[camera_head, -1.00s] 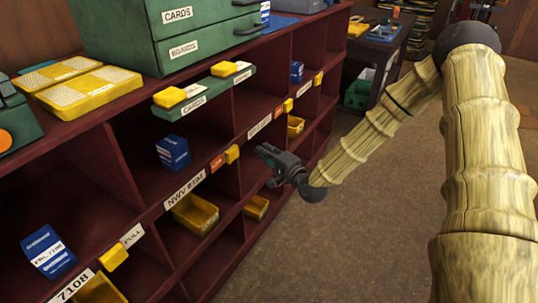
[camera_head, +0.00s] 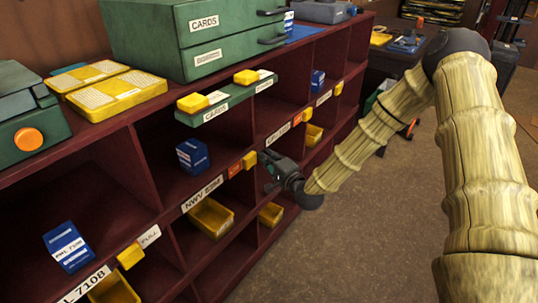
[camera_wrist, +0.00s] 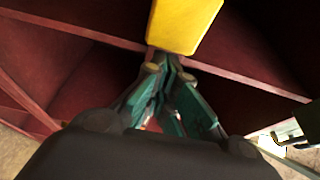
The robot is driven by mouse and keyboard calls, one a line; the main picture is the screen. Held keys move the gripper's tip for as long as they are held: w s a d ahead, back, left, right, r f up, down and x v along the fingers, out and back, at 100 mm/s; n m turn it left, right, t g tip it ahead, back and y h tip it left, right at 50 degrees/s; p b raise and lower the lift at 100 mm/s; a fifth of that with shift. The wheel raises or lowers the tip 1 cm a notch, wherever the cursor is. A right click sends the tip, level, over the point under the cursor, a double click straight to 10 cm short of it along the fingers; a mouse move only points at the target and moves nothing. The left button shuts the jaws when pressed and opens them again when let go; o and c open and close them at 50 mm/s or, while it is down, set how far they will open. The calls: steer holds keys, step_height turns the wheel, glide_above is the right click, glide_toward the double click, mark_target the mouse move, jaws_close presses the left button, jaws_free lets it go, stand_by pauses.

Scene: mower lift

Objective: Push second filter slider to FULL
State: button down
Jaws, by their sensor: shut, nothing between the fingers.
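The second filter slider is a yellow block (camera_head: 250,159) on the shelf's front rail, just right of an orange tag (camera_head: 235,169) and the NWV label (camera_head: 202,194). My gripper (camera_head: 264,158) is shut and empty, close to the slider's right side in the head view; whether they touch is hard to tell. In the wrist view the yellow block (camera_wrist: 185,22) is just ahead of my closed fingertips (camera_wrist: 163,68). The first slider (camera_head: 131,256) sits at lower left, beside a white FULL label (camera_head: 149,236).
The dark red cubby shelf (camera_head: 158,190) holds blue boxes (camera_head: 193,156) and yellow bins (camera_head: 211,217). A green ledge marked CARDS (camera_head: 225,103) juts out above. Open carpet lies to the right.

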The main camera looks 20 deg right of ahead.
steer(key=s+a, duration=0.1)
steer(key=a, duration=0.1)
steer(key=s+a, duration=0.1)
steer(key=s+a+b, duration=0.1)
steer(key=s+a, duration=0.1)
steer(key=shift+a, duration=0.35)
stand_by(0.3)
glide_toward(250, 163)
steer(key=d, duration=0.2)
steer(key=d+b, duration=0.1)
steer(key=d, duration=0.1)
steer(key=shift+w+f, duration=0.1)
steer(key=shift+w, duration=0.1)
stand_by(0.3)
stand_by(0.4)
